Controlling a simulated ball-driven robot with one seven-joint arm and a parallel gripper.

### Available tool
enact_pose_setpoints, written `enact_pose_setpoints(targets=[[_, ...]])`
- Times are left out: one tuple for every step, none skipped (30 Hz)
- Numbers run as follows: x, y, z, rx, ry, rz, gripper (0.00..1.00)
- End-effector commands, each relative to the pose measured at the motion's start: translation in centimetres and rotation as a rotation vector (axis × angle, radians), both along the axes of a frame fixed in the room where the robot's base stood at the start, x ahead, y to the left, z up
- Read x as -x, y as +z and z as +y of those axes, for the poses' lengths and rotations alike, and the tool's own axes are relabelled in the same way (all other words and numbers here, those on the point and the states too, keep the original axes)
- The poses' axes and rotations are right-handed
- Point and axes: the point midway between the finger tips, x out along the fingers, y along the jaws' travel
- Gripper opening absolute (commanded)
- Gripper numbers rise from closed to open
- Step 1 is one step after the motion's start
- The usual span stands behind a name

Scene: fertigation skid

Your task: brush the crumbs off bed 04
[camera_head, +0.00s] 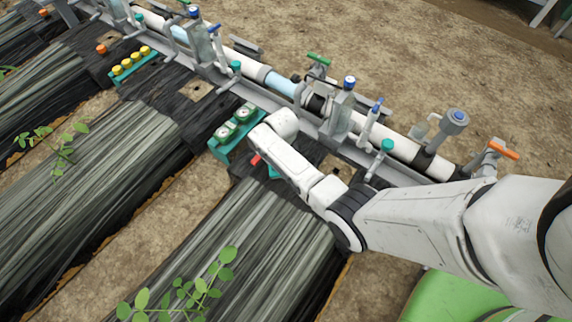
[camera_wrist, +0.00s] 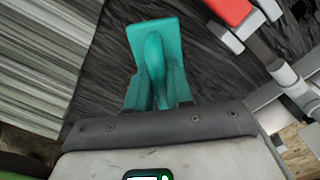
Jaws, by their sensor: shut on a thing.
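My gripper (camera_head: 268,166) reaches over the end of the nearest ribbed bed (camera_head: 235,235), beside the pipe rail. It is shut on a teal piece (camera_wrist: 155,70) with a raised ridge like a handle, which may be a brush. In the wrist view the teal piece stands out past my dark grey hand edge (camera_wrist: 160,126), over the black sheet (camera_wrist: 105,65). A bit of teal also shows under my gripper in the head view (camera_head: 273,173). No bed label is readable, and I cannot make out any crumbs.
A red-ended grey part (camera_wrist: 230,12) is close to the teal piece. The pipe rail (camera_head: 345,150) with valves runs behind. A leafy plant (camera_head: 205,285) grows on the near bed.

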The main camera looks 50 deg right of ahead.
Motion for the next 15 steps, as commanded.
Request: enact_pose_setpoints(targets=[[-0.2, -0.2, 0.1, -0.001, 0.001, 0.000, 0.00], [-0.4, -0.3, 0.1, -0.001, 0.001, 0.000, 0.00], [-0.7, -0.3, 0.1, -0.001, 0.001, 0.000, 0.00], [-1.0, -0.2, 0.1, -0.001, 0.001, -0.001, 0.00], [-1.2, -0.2, 0.1, -0.001, 0.001, -0.001, 0.00], [-1.6, -0.3, 0.2, -0.001, 0.001, 0.000, 0.00], [-1.8, -0.2, 0.2, -0.001, 0.001, 0.000, 0.00], [-2.1, -0.2, 0.2, -0.001, 0.001, 0.000, 0.00], [-2.4, -0.2, 0.2, -0.001, 0.001, 0.000, 0.00], [-2.6, -0.2, 0.2, -0.001, 0.001, 0.000, 0.00], [-2.8, -0.2, 0.2, -0.001, 0.001, 0.000, 0.00], [-3.2, -0.2, 0.2, -0.001, 0.001, -0.001, 0.00], [-3.4, -0.1, 0.2, -0.001, 0.001, -0.001, 0.00], [-3.6, -0.1, 0.2, -0.001, 0.001, -0.001, 0.00], [-3.7, 0.0, 0.2, -0.001, 0.001, 0.000, 0.00]])
